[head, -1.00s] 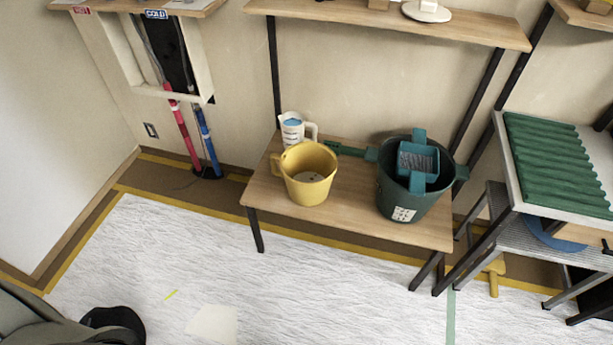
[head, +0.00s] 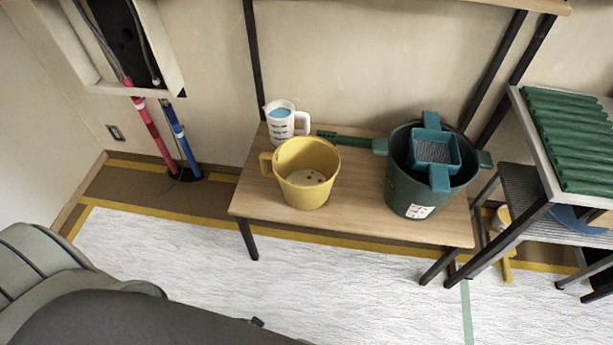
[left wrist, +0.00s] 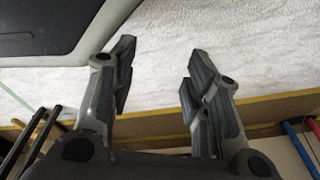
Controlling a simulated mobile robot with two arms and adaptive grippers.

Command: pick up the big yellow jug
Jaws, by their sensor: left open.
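The big yellow jug (head: 306,188) stands upright on the low wooden table (head: 345,212), left of the middle. The jug does not show in that view. In the head view my left arm fills the lower left, and its fingers cannot be made out. My right gripper is not in view.
A white measuring jug (head: 281,124) stands close behind the yellow jug. A dark green bucket (head: 405,190) with a teal tray (head: 433,152) stands to its right. A green-handled tool (head: 345,142) lies between. Red (head: 150,133) and blue (head: 183,140) pipes rise at left.

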